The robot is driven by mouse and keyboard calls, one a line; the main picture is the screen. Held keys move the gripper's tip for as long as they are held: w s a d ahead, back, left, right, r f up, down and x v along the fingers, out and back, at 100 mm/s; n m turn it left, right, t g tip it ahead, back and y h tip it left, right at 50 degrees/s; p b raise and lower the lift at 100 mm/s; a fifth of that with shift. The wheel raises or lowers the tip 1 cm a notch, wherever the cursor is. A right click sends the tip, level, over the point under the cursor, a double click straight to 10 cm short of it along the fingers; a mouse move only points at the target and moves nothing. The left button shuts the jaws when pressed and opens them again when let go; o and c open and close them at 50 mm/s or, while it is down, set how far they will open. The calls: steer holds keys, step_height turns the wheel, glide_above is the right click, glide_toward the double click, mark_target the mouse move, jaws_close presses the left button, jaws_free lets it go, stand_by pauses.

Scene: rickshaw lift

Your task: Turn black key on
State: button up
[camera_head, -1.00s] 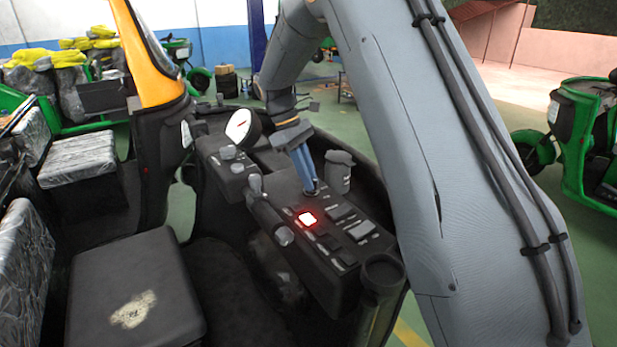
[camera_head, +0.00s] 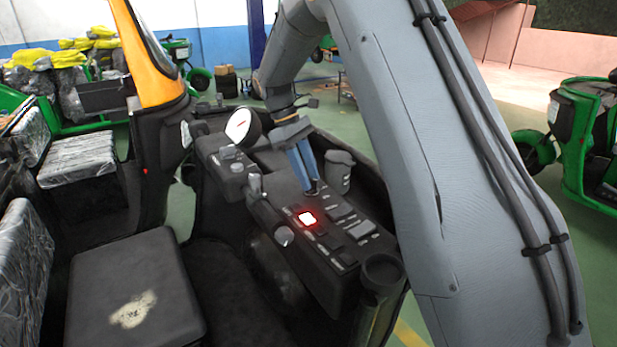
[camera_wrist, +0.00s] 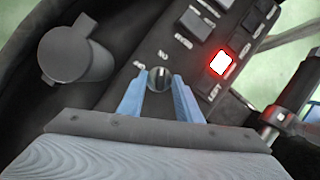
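The black key (camera_wrist: 159,78) is a small round dark knob with a pale line across its top. It sits on the dark control panel (camera_head: 327,255), with small white labels around it. My gripper (camera_wrist: 160,77) has two blue fingers, one on each side of the key. The fingers stand apart with the key between their tips, and I see no clear grip on it. In the head view my gripper (camera_head: 313,189) points down at the panel, and its tips hide the key there.
A lit red button (camera_head: 307,219) is close to my fingers; several black switches (camera_head: 341,212) lie beside it. A dark grey capped cylinder (camera_head: 339,172) stands just behind the fingers. A white gauge (camera_head: 238,125) and a lever (camera_head: 255,187) are to the left.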

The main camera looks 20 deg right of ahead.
steer(key=b+v, duration=0.2)
steer(key=v, duration=0.5)
steer(key=shift+r, duration=0.25)
